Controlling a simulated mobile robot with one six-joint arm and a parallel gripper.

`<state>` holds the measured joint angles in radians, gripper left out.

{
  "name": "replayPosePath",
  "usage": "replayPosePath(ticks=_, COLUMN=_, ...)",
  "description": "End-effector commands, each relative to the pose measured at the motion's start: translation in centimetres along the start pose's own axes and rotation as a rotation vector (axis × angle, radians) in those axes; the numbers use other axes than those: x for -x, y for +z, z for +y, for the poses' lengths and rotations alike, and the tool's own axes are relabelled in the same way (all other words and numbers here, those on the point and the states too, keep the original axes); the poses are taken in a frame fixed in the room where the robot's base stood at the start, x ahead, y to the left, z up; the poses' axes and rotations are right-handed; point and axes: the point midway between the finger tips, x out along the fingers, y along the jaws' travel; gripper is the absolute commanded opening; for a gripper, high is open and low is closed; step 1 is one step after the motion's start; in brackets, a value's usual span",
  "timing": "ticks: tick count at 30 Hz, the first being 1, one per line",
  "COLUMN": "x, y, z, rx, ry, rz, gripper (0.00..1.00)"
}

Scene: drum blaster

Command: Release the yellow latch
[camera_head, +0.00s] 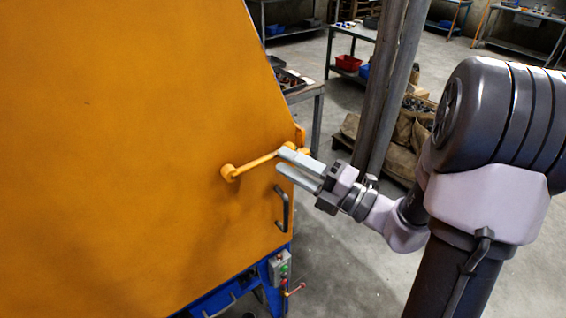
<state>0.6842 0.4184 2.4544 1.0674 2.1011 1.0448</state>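The yellow latch (250,166) is a thin bar with a round knob at its left end, on the orange panel of the machine (110,150). It runs up to the right from the knob, and its right end is partly hidden behind my gripper. My gripper (283,164) is at the latch's right end, its two grey fingers spread apart and pointing left. The upper finger overlaps the latch end in the picture. I cannot tell whether it touches. Nothing shows between the fingers.
A dark handle (283,209) sits on the panel below my gripper. A control box (279,267) with buttons is at the lower right of the machine. A workbench (302,91) is behind the machine. Floor at lower centre is clear.

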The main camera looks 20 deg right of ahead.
Motion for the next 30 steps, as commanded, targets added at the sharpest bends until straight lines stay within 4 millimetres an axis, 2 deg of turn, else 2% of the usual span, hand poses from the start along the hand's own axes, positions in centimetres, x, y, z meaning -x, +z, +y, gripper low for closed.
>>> replayPosePath(ticks=4, x=-1.4, y=-0.1, z=0.0, rx=0.0, ry=0.0, rz=0.001, gripper=0.34)
replayPosePath(ticks=13, x=-1.8, y=0.0, z=0.0, rx=0.0, ry=0.0, rz=-0.001, gripper=0.34)
replayPosePath(ticks=14, x=-1.7, y=0.0, z=0.0, rx=0.0, ry=0.0, rz=-0.001, gripper=0.32)
replayPosePath(ticks=19, x=-1.7, y=0.0, z=0.0, rx=0.0, ry=0.0, rz=0.0, gripper=0.0)
replayPosePath(ticks=30, x=-1.7, y=0.0, z=0.0, rx=0.001, ry=0.0, rz=0.0, gripper=0.0)
